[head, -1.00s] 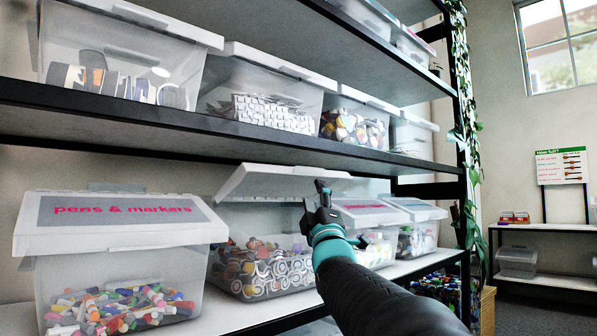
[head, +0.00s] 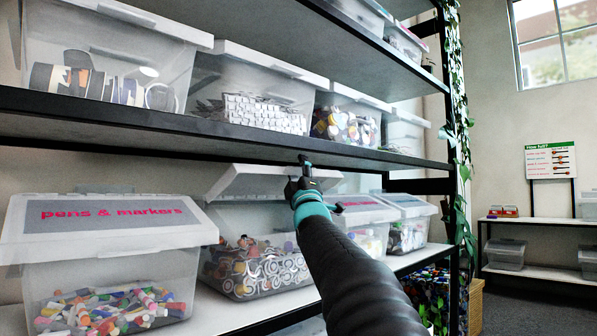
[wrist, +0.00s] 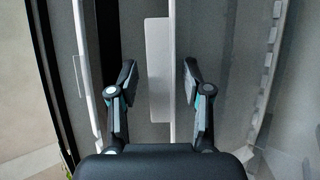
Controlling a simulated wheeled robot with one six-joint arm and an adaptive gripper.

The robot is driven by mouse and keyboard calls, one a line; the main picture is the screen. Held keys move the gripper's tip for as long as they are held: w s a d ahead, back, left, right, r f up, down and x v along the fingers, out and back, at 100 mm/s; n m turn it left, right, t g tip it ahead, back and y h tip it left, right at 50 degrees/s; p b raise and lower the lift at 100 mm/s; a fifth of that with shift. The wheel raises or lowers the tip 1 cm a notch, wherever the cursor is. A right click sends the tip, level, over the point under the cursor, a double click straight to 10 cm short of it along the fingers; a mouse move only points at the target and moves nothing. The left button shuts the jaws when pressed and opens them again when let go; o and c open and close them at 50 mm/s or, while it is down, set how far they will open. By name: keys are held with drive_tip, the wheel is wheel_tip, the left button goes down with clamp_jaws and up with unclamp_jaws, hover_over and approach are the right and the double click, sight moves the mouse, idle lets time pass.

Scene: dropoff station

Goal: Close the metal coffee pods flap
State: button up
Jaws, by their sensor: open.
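The metal coffee pods bin (head: 255,275) sits on the lower shelf, a clear tub full of round pods and discs. Its pale flap (head: 250,182) is raised above the tub, leaving a gap under its front edge. My gripper (head: 305,168) is open at the right part of the flap, near its upper side and just below the upper shelf's edge. In the wrist view my gripper (wrist: 161,75) has its two fingers spread, with a pale strip (wrist: 158,55) between them. I cannot tell whether either finger touches the flap.
The pens & markers bin (head: 110,240) stands left with its lid down. Other lidded bins (head: 408,212) stand right on the lower shelf (head: 215,312). The upper shelf (head: 180,125) passes close above my gripper. A leafy plant (head: 458,160) hangs at the rack's right end.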

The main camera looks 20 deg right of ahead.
clamp_jaws()
